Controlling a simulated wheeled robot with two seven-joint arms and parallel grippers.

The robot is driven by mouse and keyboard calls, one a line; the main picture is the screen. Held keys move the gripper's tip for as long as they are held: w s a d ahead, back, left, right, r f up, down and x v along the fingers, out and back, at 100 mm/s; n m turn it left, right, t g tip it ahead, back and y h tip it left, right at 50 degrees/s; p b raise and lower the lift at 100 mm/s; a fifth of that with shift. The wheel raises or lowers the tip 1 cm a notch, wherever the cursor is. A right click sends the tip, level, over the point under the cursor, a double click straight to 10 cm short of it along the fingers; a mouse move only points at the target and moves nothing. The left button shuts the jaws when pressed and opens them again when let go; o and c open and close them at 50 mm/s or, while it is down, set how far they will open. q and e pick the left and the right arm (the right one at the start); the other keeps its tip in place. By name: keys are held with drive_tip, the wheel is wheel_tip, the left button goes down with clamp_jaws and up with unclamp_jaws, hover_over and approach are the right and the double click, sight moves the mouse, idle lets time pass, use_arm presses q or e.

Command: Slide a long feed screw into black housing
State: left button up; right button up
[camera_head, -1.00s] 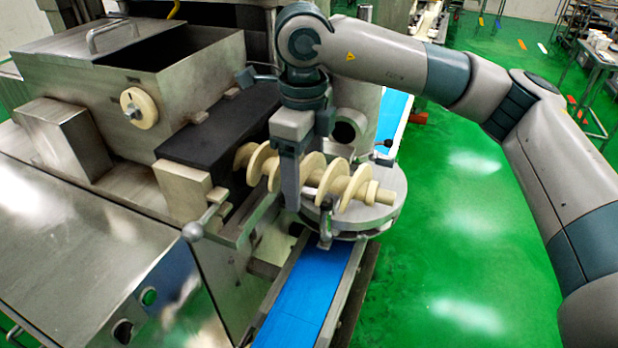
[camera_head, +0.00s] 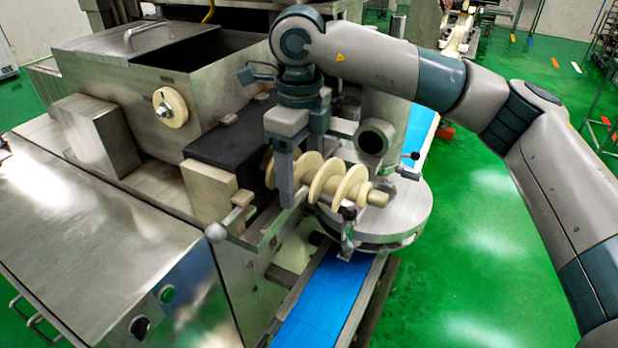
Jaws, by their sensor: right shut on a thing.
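The cream feed screw (camera_head: 330,181) lies nearly level, its right end sticking out over the round steel plate. Its left end is by the open side of the black housing (camera_head: 232,136), and part of the screw is hidden by my gripper and the housing. I cannot tell exactly how deep the screw sits inside. My right gripper (camera_head: 286,190) points down and is shut on the screw near the housing's side. My left gripper does not show.
A steel hopper (camera_head: 130,85) stands behind and left of the housing. A ball-ended lever (camera_head: 217,231) is in front of it. A small clamp (camera_head: 347,225) stands by the round plate (camera_head: 400,220). A blue conveyor belt (camera_head: 318,300) runs below. Green floor is open at right.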

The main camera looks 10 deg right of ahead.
drive_tip(key=shift+w+a, duration=0.65)
drive_tip(key=shift+a, duration=0.35)
drive_tip(key=o, duration=1.7)
drive_tip(key=shift+o, duration=0.2)
drive_tip(key=shift+r, duration=0.25)
drive_tip(key=shift+r+p, duration=1.15)
drive_tip(key=shift+r, duration=2.4)
